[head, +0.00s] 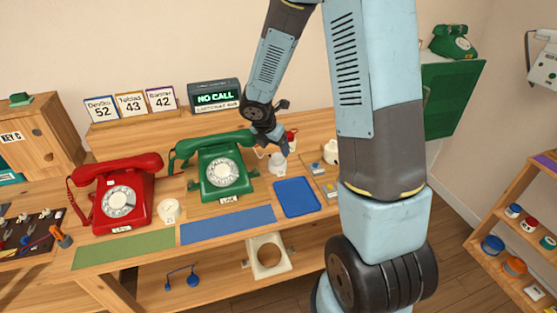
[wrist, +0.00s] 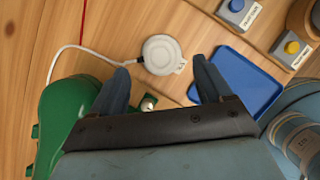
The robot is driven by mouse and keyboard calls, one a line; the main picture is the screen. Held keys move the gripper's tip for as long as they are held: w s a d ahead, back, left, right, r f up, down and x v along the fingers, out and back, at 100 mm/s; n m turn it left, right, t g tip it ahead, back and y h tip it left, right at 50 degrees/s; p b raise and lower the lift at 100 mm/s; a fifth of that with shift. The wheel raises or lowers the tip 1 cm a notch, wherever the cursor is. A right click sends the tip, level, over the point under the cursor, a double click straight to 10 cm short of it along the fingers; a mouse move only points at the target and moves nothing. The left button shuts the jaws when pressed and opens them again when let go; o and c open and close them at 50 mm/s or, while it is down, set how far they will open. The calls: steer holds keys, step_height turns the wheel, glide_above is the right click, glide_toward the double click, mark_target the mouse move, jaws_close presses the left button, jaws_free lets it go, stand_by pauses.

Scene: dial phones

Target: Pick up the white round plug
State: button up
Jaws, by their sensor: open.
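A white round piece (wrist: 161,53) with a white cord lies on the wooden table, just beyond my fingertips in the wrist view. It looks like the white round plug. In the head view a white round piece (head: 277,163) stands right of the green phone (head: 222,170), just below my gripper (head: 272,138). In the wrist view my gripper (wrist: 160,68) is open and empty, its fingers toward the table on either side of the piece's near edge. A small pale knob (wrist: 148,103) shows between the fingers. The height gap is hard to judge.
The green phone (wrist: 68,120) is close on the left of my gripper and a blue tray (wrist: 248,80) close on the right. Boxes with a blue button (wrist: 236,8) and a yellow button (wrist: 292,47) lie farther right. A red phone (head: 118,192) stands at left.

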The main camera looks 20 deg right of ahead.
mark_target(277, 156)
steer(key=shift+x, duration=2.65)
steer(key=shift+a, duration=0.1)
steer(key=shift+s, duration=0.1)
steer(key=shift+c, duration=0.2)
steer(key=c, duration=1)
steer(key=shift+r, duration=0.1)
